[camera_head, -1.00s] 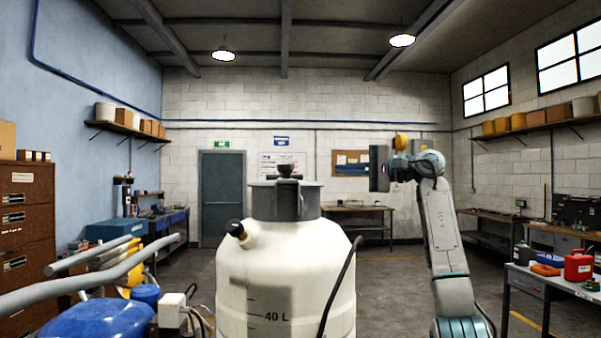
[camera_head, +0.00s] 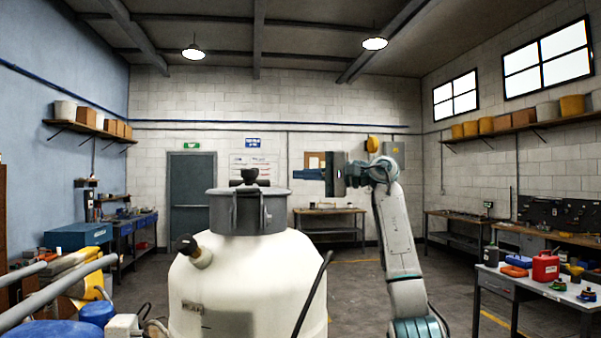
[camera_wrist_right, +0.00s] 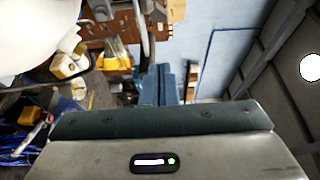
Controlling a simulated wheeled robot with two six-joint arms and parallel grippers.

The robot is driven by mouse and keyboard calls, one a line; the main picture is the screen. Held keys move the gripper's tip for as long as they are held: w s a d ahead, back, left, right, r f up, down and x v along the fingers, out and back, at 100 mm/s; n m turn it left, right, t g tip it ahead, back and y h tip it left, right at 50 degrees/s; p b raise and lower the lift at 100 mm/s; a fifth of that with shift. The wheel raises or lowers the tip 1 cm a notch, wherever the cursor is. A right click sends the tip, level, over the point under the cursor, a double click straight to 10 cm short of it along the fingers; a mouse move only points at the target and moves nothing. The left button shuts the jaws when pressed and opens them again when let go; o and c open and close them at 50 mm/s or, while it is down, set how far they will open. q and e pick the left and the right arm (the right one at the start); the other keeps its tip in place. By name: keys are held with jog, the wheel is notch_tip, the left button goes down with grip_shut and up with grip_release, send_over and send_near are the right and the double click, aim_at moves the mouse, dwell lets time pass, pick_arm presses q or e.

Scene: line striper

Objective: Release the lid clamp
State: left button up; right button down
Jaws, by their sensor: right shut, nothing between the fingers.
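The white tank (camera_head: 245,285) stands in front of me, left of centre in the head view. A grey lid collar (camera_head: 235,212) sits on its top, with a dark knob-like clamp part (camera_head: 249,177) above it. My right gripper (camera_head: 297,174) is to the right of the clamp part, at about its height in the picture, its fingers pointing left. It is shut and empty, and a gap shows between it and the clamp part. Its shut fingers also show in the right wrist view (camera_wrist_right: 166,84). My left gripper is in neither view.
A black-capped spout (camera_head: 192,249) sticks out of the tank's left shoulder, and a black hose (camera_head: 314,290) runs down its right side. Grey handlebars (camera_head: 60,290) and a blue part (camera_head: 50,330) are at lower left. A workbench (camera_head: 540,285) with cans stands at right.

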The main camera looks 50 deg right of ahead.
pick_arm(q)
notch_tip(320, 180, up, 4)
jog(key=p, duration=0.3)
jog(key=shift+w+d, duration=0.1)
jog(key=shift+w, duration=0.05)
pick_arm(e)
jog(key=w+a, duration=0.7)
jog(key=shift+w+a, duration=0.25)
jog(key=shift+d, duration=0.2)
